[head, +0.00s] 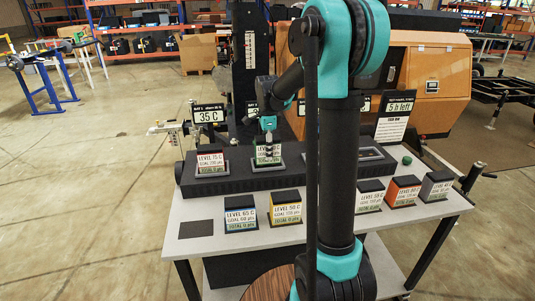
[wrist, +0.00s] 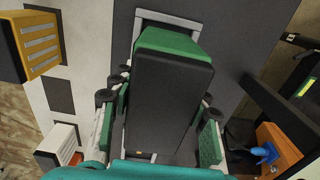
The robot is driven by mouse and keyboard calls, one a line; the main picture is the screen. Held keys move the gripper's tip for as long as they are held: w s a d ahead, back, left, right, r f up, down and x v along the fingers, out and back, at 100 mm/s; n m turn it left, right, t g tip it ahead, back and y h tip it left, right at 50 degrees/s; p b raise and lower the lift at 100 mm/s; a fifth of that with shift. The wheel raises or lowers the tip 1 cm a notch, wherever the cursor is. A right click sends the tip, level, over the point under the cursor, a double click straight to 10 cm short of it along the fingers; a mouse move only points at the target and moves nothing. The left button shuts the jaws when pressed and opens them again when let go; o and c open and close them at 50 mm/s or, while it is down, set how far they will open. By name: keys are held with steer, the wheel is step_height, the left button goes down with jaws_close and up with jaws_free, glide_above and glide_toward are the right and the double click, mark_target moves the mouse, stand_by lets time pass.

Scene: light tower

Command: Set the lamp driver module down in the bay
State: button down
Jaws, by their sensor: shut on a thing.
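The lamp driver module, a dark block with a green end (wrist: 172,42), is between the fingers of my gripper (wrist: 156,98) in the wrist view. In the head view my gripper (head: 267,140) points down onto this module (head: 267,153), whose front carries a white label. The bay (wrist: 200,25) is a light grey frame around the module's outline in the wrist view.
The rack's right place (head: 370,153) looks empty, partly behind my arm. Along the table's front stand a blue module (head: 240,218), a yellow one (head: 286,211), an orange one (head: 403,191) and others.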

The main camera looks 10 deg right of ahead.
steer(key=shift+f, duration=0.8)
steer(key=c, duration=0.8)
jaws_free()
steer(key=shift+f, duration=0.1)
step_height(320, 180, up, 12)
steer(key=shift+r, duration=0.1)
